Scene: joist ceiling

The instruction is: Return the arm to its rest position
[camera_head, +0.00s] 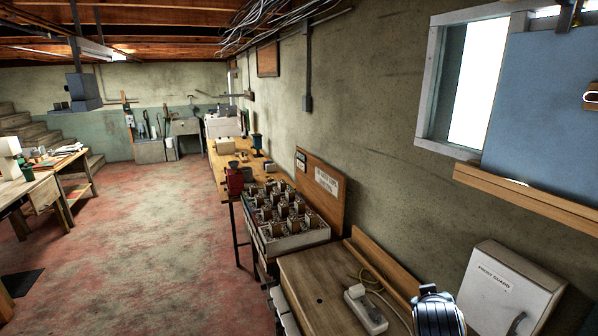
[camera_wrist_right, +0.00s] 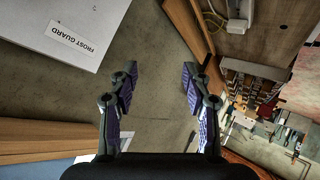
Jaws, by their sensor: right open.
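My right gripper (camera_wrist_right: 159,82) shows in the right wrist view with its two dark, purple-padded fingers spread apart. Nothing is between them, only the plain wall behind. A dark rounded part of my right arm (camera_head: 436,312) rises at the bottom right of the head view, in front of the bench and wall. My left gripper and arm are in neither view.
A white "FROST GUARD" box (camera_head: 506,290) is on the wall right of my arm; it also shows in the wrist view (camera_wrist_right: 70,30). A power strip (camera_head: 366,309) lies on the wooden bench (camera_head: 312,282). A divided crate (camera_head: 292,243) stands beyond. Open floor (camera_head: 150,240) lies left.

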